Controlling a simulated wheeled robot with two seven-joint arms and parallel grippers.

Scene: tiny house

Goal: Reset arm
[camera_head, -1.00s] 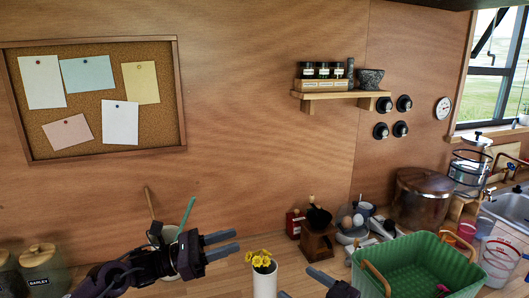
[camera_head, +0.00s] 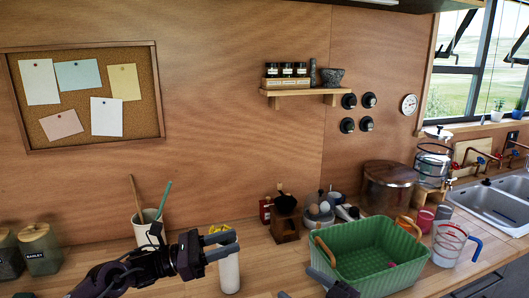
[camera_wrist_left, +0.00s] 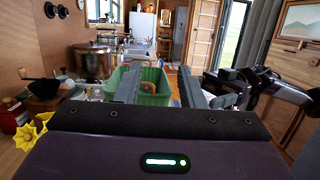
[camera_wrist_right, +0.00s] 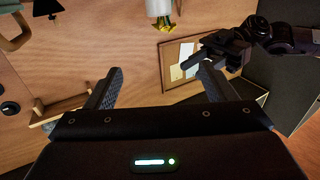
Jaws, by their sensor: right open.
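My left gripper (camera_head: 228,244) reaches in from the left over the counter, its fingers in front of the yellow flowers of a white vase (camera_head: 229,274). In the left wrist view its fingers (camera_wrist_left: 158,82) stand apart with nothing between them. My right gripper (camera_head: 300,286) is low in the head view, mostly cut off by the bottom edge, left of the green basket. In the right wrist view its fingers (camera_wrist_right: 160,72) are apart and empty. My left arm (camera_wrist_right: 275,38) also shows there.
A green basket (camera_head: 362,256) stands on the wooden counter, with a measuring cup (camera_head: 447,243) to its right. A wooden grinder (camera_head: 285,222), a utensil crock (camera_head: 148,229) and a barley jar (camera_head: 40,250) line the wall. The sink (camera_head: 495,203) is at the right.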

